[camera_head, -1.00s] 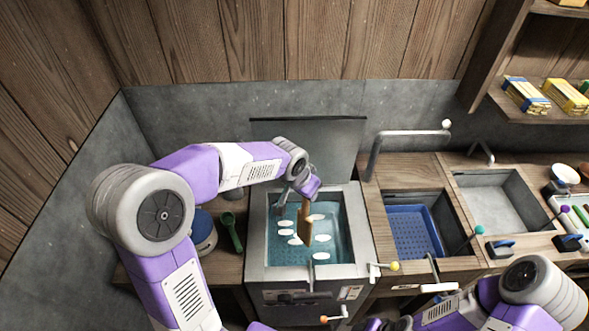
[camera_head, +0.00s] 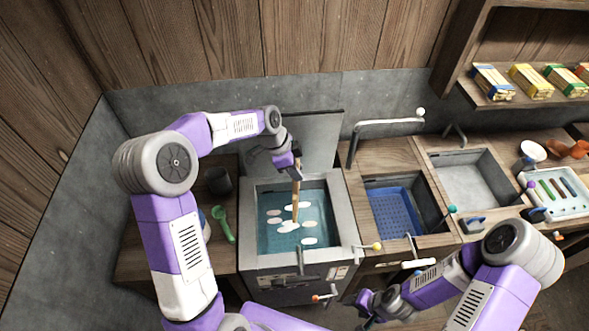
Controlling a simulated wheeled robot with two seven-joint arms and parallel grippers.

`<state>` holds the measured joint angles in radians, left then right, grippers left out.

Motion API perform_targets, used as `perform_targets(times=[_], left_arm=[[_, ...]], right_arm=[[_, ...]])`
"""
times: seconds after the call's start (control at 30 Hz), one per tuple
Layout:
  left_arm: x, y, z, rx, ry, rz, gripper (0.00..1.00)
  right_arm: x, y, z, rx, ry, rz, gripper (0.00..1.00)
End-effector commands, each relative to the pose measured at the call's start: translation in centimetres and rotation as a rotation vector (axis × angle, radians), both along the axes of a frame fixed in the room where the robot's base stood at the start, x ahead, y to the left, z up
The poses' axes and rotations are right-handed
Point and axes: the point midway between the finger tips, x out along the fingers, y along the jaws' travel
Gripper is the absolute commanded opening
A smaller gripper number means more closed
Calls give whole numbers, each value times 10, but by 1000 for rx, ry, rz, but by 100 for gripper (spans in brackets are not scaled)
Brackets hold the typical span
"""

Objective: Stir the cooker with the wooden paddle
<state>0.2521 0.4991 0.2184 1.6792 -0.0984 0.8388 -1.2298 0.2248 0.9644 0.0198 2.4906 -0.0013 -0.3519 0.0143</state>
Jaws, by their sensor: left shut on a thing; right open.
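The cooker (camera_head: 252,262) is a grey metal box with an open square basin of blue-green liquid. Several white oval pieces (camera_head: 289,227) float in it. My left gripper (camera_head: 291,172) is above the back part of the basin, shut on the wooden paddle (camera_head: 296,202). The paddle points down, nearly upright, with its lower end at the liquid among the white pieces. My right gripper (camera_head: 368,307) is low in front of the counter, to the right of the cooker, away from the paddle. Its fingers are small in view and look open and empty.
A raised lid (camera_head: 312,140) stands behind the basin. A green scoop (camera_head: 223,225) and a dark cup (camera_head: 219,181) are left of the cooker. A blue basket (camera_head: 392,212) sits in a sink to the right, under a metal tap (camera_head: 385,122). Levers with coloured knobs stick out in front.

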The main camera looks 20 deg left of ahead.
Motion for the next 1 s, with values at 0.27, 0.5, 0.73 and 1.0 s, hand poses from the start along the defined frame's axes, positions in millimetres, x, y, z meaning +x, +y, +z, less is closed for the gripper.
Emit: perform_targets(times=[0.27,0.5,0.73,1.0], left_arm=[[15,5,17,-1,-1,-376,1],[18,8,17,0,-2,-511,1],[18,8,-2,1,0,-518,1],[18,8,-35,1,0,-516,1]], right_arm=[[0,0,35,0,0,0,54],[0,0,41,0,0,0,54],[0,0,29,0,0,0,54],[0,0,10,0,0,0,54]])
